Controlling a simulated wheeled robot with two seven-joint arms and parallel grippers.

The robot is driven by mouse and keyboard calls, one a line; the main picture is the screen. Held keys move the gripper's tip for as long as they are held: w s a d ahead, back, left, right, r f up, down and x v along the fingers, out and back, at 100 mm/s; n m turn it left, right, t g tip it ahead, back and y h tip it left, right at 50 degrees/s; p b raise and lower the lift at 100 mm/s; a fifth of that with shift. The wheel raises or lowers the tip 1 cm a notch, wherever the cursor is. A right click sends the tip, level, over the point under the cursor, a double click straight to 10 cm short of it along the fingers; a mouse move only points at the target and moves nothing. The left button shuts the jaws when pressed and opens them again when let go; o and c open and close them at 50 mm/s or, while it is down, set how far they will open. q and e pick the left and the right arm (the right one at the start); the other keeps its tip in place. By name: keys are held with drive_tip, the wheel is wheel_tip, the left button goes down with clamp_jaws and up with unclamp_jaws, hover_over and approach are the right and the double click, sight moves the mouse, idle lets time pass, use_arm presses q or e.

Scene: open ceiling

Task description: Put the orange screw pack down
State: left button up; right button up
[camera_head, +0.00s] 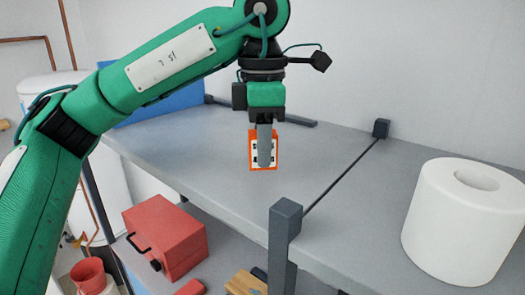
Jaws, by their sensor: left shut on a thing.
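The orange screw pack (273,163) is a small orange box with a pale label and dark marks. It is upright in my left gripper (264,150), which points straight down and is shut on it. The gripper's finger covers the middle of the pack. The pack is in front of the grey shelf top (190,160); I cannot tell whether its lower edge touches the surface. My right gripper is out of view.
A large white roll (455,240) stands on the shelf at right. A grey corner post (284,235) and a thin dark rail (345,175) are near the pack. A blue panel (175,103) is behind my arm. A red toolbox (165,237) sits on the lower level. The shelf around the pack is clear.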

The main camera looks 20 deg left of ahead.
use_arm(q)
drive_tip(key=shift+w+a+f, duration=0.1)
drive_tip(key=shift+w+f, duration=0.05)
drive_tip(key=shift+f, duration=0.75)
drive_tip(key=shift+f, duration=0.15)
drive_tip(key=o, duration=1)
drive_tip(key=shift+o, duration=0.2)
drive_tip(key=shift+r+b, duration=0.3)
drive_tip(key=shift+r, duration=5.9)
